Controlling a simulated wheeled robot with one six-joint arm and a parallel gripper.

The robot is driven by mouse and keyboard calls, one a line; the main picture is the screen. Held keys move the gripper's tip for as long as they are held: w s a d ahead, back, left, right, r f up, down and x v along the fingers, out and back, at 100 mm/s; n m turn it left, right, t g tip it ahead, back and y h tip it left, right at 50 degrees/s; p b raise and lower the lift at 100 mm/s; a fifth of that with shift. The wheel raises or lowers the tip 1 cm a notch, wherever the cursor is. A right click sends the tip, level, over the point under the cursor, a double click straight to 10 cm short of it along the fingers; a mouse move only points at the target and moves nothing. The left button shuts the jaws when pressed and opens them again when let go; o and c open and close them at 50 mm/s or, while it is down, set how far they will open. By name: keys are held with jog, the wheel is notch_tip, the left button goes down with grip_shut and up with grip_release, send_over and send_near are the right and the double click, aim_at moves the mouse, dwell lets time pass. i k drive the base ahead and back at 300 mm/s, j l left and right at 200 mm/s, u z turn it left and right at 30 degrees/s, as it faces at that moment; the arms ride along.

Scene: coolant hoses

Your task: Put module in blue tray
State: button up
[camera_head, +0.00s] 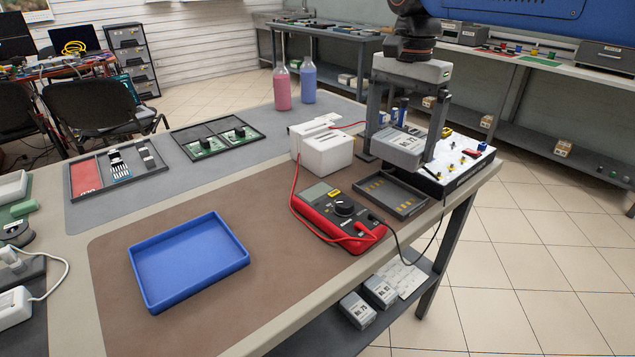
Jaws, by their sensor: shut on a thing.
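The module, a grey box with a printed label (397,150), is between the two fingers of my gripper (402,155) at the right end of the table. My gripper is shut on it and points down. The module appears raised above a dark shallow tray (405,207) with yellowish marks on its floor. The blue tray (190,265) lies empty on the brown mat at the front left of the table, well to the left of my gripper.
A red multimeter (340,215) with red and black leads lies between the blue tray and my gripper. A white block-shaped device (325,152) stands behind it. A white board with coloured knobs (455,168) is at the right. Two bottles (282,88) stand at the back.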

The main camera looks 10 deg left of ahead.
aim_at(189, 259)
jog(key=l+u, duration=0.2)
jog(key=u, duration=1)
